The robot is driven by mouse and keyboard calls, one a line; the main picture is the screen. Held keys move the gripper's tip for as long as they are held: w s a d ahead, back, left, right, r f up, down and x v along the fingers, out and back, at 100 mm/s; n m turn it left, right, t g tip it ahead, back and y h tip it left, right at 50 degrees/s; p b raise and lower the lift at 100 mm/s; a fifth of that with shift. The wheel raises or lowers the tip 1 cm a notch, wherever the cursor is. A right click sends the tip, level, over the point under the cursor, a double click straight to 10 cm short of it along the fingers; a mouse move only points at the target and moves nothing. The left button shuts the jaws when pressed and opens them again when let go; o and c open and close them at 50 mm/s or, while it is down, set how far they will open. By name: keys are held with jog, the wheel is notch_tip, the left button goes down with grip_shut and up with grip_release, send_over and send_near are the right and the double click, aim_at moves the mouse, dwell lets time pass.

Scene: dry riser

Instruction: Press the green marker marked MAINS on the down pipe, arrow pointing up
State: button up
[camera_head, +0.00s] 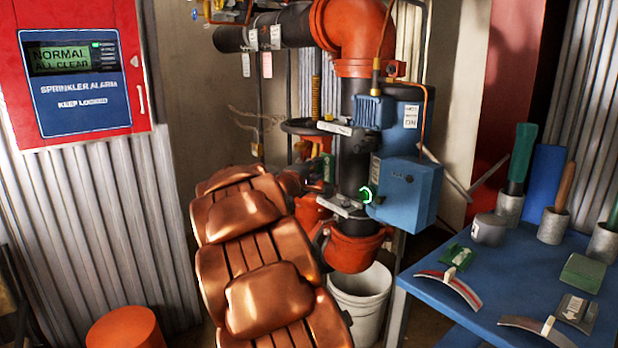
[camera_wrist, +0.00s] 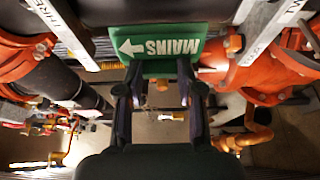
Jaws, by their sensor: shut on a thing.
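The green marker (camera_wrist: 158,48) fills the top middle of the wrist view. Its white MAINS lettering reads upside down there, and its arrow points left in that picture. My gripper (camera_wrist: 160,78) is shut on the marker's near edge. In the head view the marker is a small green patch (camera_head: 328,166), left of the dark down pipe (camera_head: 354,158), with my gripper (camera_head: 308,174) partly hidden behind my copper-coloured arm. A dark surface (camera_wrist: 150,12) lies just beyond the marker in the wrist view. I cannot tell whether the marker touches the pipe.
Blue boxes (camera_head: 412,190) sit right of the pipe, with white tags (camera_head: 338,128) around it. Orange fittings (camera_wrist: 270,70) flank the marker. A white bucket (camera_head: 362,300) stands below. The blue table (camera_head: 425,290) at right holds tools and cups. A red alarm panel (camera_head: 75,15) is at left.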

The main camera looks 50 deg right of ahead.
aim_at(342, 160)
jog(key=d+b, duration=0.1)
jog(key=d, duration=0.1)
jog(key=s+d+b, duration=0.1)
jog(key=d, duration=0.1)
jog(key=s+d+b, duration=0.1)
jog(key=d, duration=0.1)
jog(key=shift+d, duration=0.25)
dwell(0.4)
jog(key=shift+b, duration=0.9)
dwell(0.8)
jog(key=shift+s+d, duration=0.1)
jog(key=shift+d, duration=0.4)
dwell(1.5)
dwell(0.5)
jog(key=o, duration=1)
